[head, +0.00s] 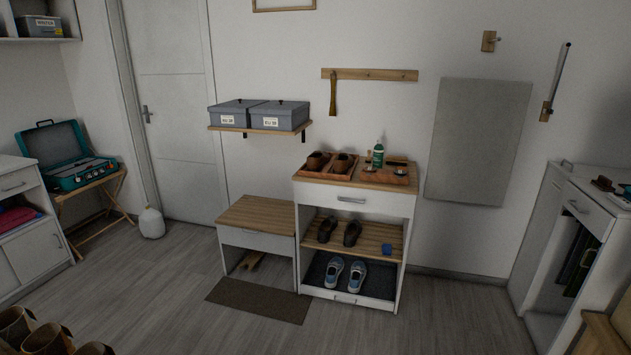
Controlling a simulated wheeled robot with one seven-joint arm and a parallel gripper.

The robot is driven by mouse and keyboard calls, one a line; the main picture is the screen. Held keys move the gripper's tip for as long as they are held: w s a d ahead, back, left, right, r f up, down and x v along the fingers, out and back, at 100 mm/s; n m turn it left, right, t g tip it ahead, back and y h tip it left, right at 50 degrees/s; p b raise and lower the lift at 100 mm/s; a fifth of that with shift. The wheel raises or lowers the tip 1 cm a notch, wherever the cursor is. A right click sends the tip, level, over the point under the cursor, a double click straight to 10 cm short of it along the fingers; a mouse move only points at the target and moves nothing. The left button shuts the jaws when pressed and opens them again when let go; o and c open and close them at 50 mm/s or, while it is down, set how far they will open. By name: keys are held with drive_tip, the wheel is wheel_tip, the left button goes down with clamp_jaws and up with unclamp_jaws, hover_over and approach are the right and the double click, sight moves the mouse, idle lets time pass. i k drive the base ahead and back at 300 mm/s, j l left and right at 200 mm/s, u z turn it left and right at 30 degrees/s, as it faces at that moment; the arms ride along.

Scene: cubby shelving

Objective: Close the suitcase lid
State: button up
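A teal suitcase (82,173) sits at the far left in the head view, on a folding wooden stand (88,198). Its lid (52,145) stands open, tilted up at the back, with the dark grey lining facing out and a handle on its top edge. The lower half lies flat with its dark inside showing; small items in it are too small to name. My gripper is not in view, and nothing is seen touching the suitcase.
A white cabinet (35,240) stands close on the suitcase's left. A white jug (151,223) is on the floor right of the stand. A low bench (257,217) and shoe cabinet (352,199) stand mid-room.

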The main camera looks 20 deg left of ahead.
sight(53, 145)
drive_tip(key=i+l+u, duration=0.1)
drive_tip(key=i, duration=1.75)
drive_tip(key=i+u, duration=0.2)
drive_tip(key=i, duration=0.6)
drive_tip(key=i+l+u, duration=0.25)
drive_tip(key=i, duration=0.5)
drive_tip(key=i+j+u, duration=0.1)
drive_tip(key=i+u, duration=0.15)
drive_tip(key=u, duration=0.15)
drive_tip(key=i+u, duration=0.2)
drive_tip(key=u, duration=0.15)
drive_tip(key=i+u, duration=0.25)
drive_tip(key=u, duration=0.15)
drive_tip(key=i+l+u, duration=0.1)
drive_tip(key=i+u, duration=0.25)
drive_tip(key=i+j+u, duration=0.2)
drive_tip(key=i+u, duration=0.75)
drive_tip(key=i, duration=1.9)
drive_tip(key=i+j+z, duration=0.25)
drive_tip(key=i, duration=0.35)
drive_tip(key=i+j+z, duration=0.3)
drive_tip(key=i, duration=0.25)
drive_tip(key=i+j+z, duration=0.25)
drive_tip(key=i, duration=0.3)
